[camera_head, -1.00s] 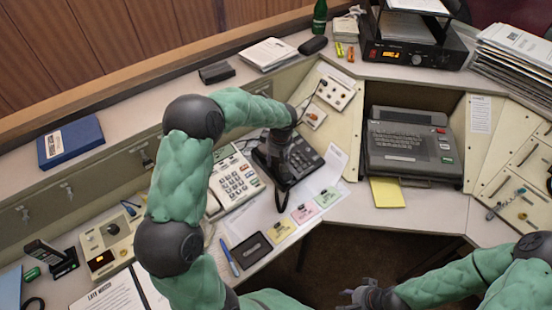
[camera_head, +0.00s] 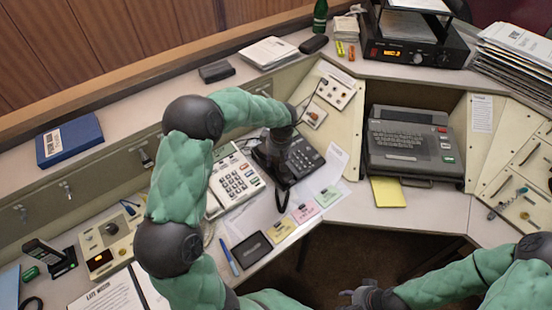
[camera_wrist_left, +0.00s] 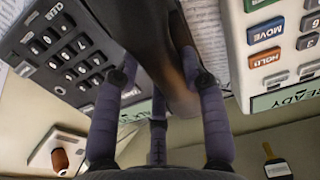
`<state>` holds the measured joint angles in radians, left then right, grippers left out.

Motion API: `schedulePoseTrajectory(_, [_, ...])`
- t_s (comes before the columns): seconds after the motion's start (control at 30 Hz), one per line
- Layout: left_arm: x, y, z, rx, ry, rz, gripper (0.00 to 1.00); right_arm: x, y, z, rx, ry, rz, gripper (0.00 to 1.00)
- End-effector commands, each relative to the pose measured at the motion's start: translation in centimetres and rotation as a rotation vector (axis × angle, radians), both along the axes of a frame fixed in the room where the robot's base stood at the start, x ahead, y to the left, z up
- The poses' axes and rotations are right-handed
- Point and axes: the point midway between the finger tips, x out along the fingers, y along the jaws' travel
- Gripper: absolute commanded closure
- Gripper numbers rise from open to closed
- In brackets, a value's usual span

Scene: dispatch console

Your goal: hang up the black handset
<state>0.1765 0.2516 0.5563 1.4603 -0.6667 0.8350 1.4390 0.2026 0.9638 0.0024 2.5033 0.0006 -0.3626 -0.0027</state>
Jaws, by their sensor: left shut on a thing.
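My left gripper (camera_head: 278,152) is over the black desk phone (camera_head: 308,159), which has a keypad and stands on the left desk wing. Its fingers (camera_wrist_left: 158,105) are closed around the black handset (camera_wrist_left: 150,40) in the left wrist view. The handset lies over or just above the left side of the phone, beside the keypad. Gripper and arm hide most of it in the head view, and I cannot tell whether it touches the cradle. A dark cord loop (camera_head: 282,200) hangs at the phone's front. My right gripper (camera_head: 350,297) is empty and open near the bottom edge.
A cream phone (camera_head: 235,181) with coloured keys stands close to the left of the black phone. Coloured notes (camera_head: 303,212) and a black cassette-like box (camera_head: 251,248) lie in front. A small switch panel (camera_head: 335,91) is behind. A grey keyboard terminal (camera_head: 412,140) stands to the right.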

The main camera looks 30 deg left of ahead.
Motion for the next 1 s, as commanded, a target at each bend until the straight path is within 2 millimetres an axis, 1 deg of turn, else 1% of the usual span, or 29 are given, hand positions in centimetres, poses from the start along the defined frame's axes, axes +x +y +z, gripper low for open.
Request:
schedulePoseTrajectory(0.47, [0.04, 0.01, 0.01, 0.001, -0.001, 0.000, 1.00, 0.00, 0.00, -0.20, 0.000, 0.000, 0.000, 0.60])
schedulePoseTrajectory(1.0, [0.07, 0.10, -0.62, 0.000, -0.001, 0.000, 1.00, 0.00, 0.00, -0.88, 0.000, 0.000, 0.000, 0.60])
